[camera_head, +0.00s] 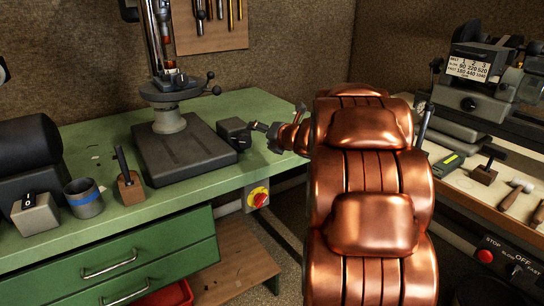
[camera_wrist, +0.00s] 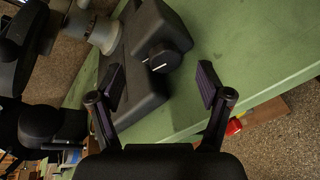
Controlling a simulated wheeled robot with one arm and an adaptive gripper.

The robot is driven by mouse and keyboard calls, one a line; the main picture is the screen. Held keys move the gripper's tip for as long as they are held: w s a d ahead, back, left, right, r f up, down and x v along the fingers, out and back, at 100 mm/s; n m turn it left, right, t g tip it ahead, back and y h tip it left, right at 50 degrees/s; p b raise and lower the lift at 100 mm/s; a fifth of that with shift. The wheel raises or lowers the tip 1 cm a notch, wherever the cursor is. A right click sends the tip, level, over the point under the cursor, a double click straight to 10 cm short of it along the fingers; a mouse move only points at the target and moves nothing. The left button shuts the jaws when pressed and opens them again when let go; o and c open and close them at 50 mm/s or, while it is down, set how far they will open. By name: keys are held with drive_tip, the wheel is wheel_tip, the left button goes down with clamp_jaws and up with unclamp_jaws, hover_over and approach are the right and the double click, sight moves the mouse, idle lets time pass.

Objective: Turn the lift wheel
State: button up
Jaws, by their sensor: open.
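A black dial with a white pointer line (camera_wrist: 160,57) sits on the face of a dark box (camera_head: 233,133), beside the drill press base (camera_head: 180,152). A small crank with ball knobs (camera_head: 212,84) sits at the right side of the raised drill press table (camera_head: 172,88). I cannot tell for sure which of these is the lift wheel. My gripper (camera_wrist: 162,80) is open and empty. In the wrist view its fingers spread either side of the dial, which lies beyond the tips with no visible contact. In the head view my arm partly hides the gripper beside the box.
The green bench (camera_head: 110,220) holds a cup with a blue band (camera_head: 84,200), a wooden block with a dark upright tool (camera_head: 130,187) and a grey switch box (camera_head: 36,215). A red-and-yellow stop button (camera_head: 258,197) is on the bench front. A lathe (camera_head: 475,100) stands at right.

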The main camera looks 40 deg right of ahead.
wheel_tip(320, 180, up, 6)
drive_tip(key=s+m+g+h+p, duration=0.25)
drive_tip(key=m+h+p, duration=0.2)
drive_tip(key=m, duration=0.35)
drive_tip(key=s+a+m+g+p, duration=0.3)
drive_tip(key=s+a+m, duration=0.3)
drive_tip(key=s, duration=0.3)
drive_tip(key=s+a+m+g+p, duration=0.4)
drive_tip(key=s+a+m+p, duration=0.2)
drive_tip(key=s, duration=0.3)
drive_tip(key=shift+a+f+m+y+p, duration=0.35)
drive_tip(key=shift+a+m, duration=0.15)
drive_tip(key=shift+m, duration=0.1)
drive_tip(key=shift+g, duration=0.25)
